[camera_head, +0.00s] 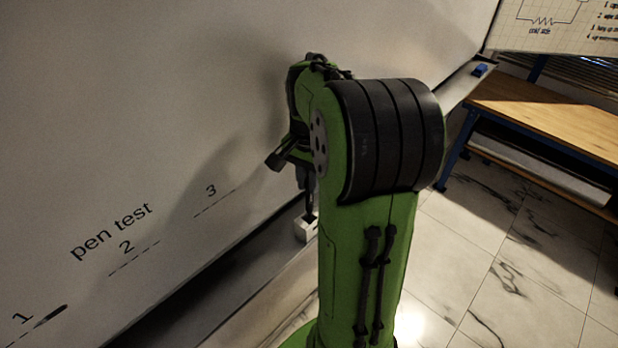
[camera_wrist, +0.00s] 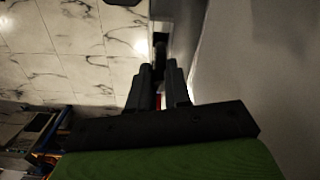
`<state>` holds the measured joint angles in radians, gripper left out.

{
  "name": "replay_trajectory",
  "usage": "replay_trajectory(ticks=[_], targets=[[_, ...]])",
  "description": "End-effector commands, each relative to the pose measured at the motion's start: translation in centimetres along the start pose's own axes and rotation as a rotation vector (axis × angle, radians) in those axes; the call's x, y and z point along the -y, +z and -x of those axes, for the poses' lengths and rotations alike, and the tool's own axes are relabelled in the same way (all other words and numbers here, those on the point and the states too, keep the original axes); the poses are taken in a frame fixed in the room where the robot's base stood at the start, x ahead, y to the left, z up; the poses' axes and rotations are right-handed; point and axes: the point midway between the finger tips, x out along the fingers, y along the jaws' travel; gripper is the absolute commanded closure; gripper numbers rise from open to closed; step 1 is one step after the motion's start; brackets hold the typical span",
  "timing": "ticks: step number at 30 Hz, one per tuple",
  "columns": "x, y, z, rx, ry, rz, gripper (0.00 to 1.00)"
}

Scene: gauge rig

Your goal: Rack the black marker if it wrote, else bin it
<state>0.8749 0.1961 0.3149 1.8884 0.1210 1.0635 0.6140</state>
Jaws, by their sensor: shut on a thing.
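My gripper (camera_wrist: 159,68) is shut on a slim dark thing, taken to be the black marker (camera_wrist: 160,48); the fingers hide most of it. In the head view my own arm hides most of the gripper. A dark thin end (camera_head: 309,208) there points down at a small white block (camera_head: 306,231) by the board's lower edge; whether it enters the block or stands in front is unclear. The whiteboard (camera_head: 150,90) reads "pen test" with dashed lines 1, 2 and 3. A short black stroke (camera_head: 50,315) shows by line 1; lines 2 and 3 show only dashes.
A ledge (camera_head: 195,295) runs along the board's foot. A blue block (camera_head: 480,70) lies on its far end. A wooden-topped bench (camera_head: 545,115) stands at the right. The marble floor (camera_head: 500,260) between is clear. No bin is visible.

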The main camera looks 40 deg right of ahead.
Motion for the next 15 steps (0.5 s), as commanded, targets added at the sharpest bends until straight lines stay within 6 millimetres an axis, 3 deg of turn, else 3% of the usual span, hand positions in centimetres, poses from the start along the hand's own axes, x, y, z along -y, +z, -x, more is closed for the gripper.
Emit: replay_trajectory(ticks=[15], targets=[[0.0, 0.0, -2.0, 0.001, 0.001, -0.001, 1.00]])
